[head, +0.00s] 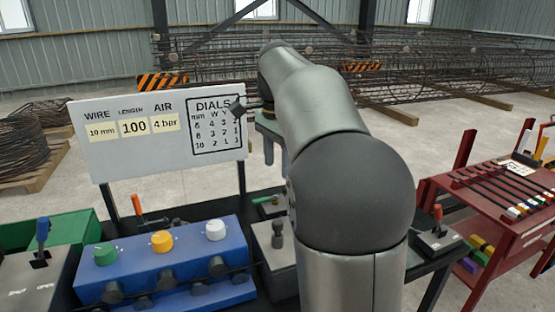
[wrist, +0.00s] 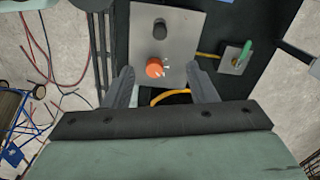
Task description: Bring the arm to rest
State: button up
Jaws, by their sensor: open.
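My arm reaches from the lower middle of the head view up and away over the console. My gripper (head: 276,158) hangs pointing down beside the white sign, partly hidden by the arm. In the wrist view my gripper (wrist: 160,68) is open, with its two grey fingers apart and nothing held between them. Below it is a grey panel (wrist: 183,32) with a black knob (wrist: 159,25) and an orange knob (wrist: 155,67). The orange knob appears between the fingertips in the picture; the gap in height cannot be told.
A white sign (head: 120,165) stands left of the gripper. A blue box (head: 165,262) with green, orange and white knobs is at front left. A green-handled lever (wrist: 243,56) sits right of the panel. A red rack (head: 470,205) stands right; a rebar cage (head: 430,62) lies behind.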

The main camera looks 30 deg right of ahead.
dwell(0.3)
jog(key=s+a+f+n, duration=0.7)
jog(key=s+f+n, duration=0.1)
jog(key=s+f, duration=0.3)
jog(key=s+a+f+n, duration=0.7)
jog(key=s+f+n, duration=0.2)
jog(key=s+f, duration=0.2)
jog(key=shift+s+a+f+t, duration=0.15)
jog(key=shift+s+f+t, duration=0.1)
jog(key=shift+t, duration=0.05)
